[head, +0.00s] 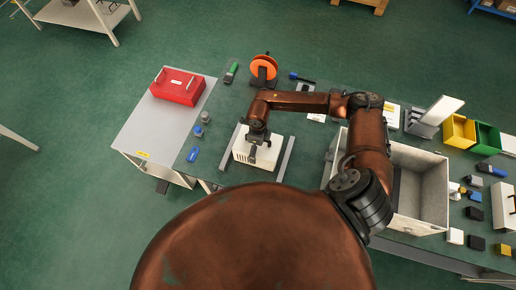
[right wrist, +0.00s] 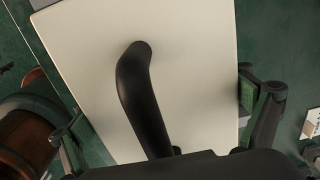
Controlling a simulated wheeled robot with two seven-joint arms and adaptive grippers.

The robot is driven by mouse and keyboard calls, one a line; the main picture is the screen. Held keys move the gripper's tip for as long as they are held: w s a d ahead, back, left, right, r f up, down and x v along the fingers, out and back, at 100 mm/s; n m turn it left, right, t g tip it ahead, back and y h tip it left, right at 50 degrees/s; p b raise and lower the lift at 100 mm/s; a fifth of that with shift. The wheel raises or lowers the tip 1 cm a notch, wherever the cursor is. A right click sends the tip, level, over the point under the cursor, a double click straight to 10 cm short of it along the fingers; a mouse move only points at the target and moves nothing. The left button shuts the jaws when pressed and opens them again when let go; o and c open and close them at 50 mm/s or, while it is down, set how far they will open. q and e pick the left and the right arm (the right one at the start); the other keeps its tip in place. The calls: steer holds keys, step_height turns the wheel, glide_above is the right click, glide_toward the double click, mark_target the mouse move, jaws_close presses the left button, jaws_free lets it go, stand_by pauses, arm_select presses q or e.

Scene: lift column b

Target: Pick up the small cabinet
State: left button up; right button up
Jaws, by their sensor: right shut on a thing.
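The small cabinet (head: 242,151) is a cream-white box with a dark slotted patch on its front edge, between two grey bars on the green bench. My right gripper (head: 257,140) is over it, pointing down. In the right wrist view the cabinet's pale top (right wrist: 195,60) carries a curved black handle (right wrist: 143,95). The fingers of my right gripper (right wrist: 158,115) stand at the cabinet's two opposite sides, shut on it. Whether its underside touches the bench is hidden. My left gripper is not in view.
Grey bars (head: 286,158) flank the cabinet closely. A large grey open bin (head: 425,190) stands to the right. A red box (head: 178,87) sits on the grey table at left, with blue items (head: 193,154) near its edge. An orange reel (head: 264,67) stands behind.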

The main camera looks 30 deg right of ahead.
steer(key=c, duration=0.5)
steer(key=shift+w, duration=0.1)
steer(key=shift+r, duration=0.15)
